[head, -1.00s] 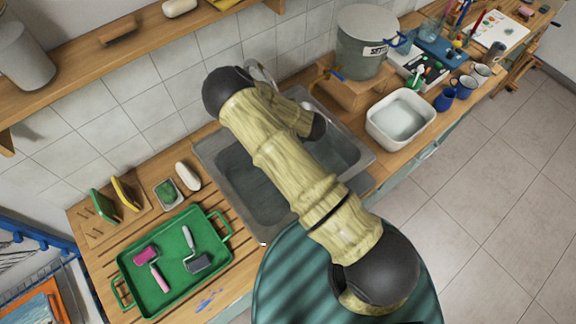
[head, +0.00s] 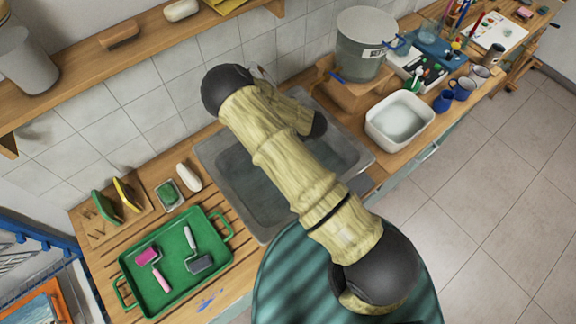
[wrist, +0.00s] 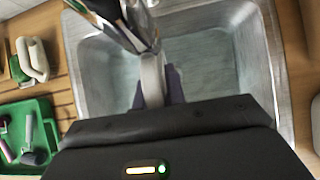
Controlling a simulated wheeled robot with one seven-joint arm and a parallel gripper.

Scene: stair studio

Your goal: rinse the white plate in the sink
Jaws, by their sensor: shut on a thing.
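The metal sink (head: 207,152) is set into the wooden counter, and its basin also fills much of the wrist view (wrist: 215,60). In the wrist view my gripper (wrist: 156,88) is over the basin, its dark fingers shut on a pale, narrow thing that looks like the white plate (wrist: 152,78) seen edge-on. The metal tap (wrist: 125,22) is just beyond it and looks very close; I cannot tell if they touch. Whether water runs is not clear. In the head view my arm hides the gripper, the plate and most of the tap.
Left of the sink are a green tray (head: 128,268) with two rollers, a white soap-like bar (head: 188,177) and a rack with sponges (head: 127,194). On the right are a white tub (head: 400,118), a large pot (head: 362,50) on a wooden stand and blue mugs (head: 461,89).

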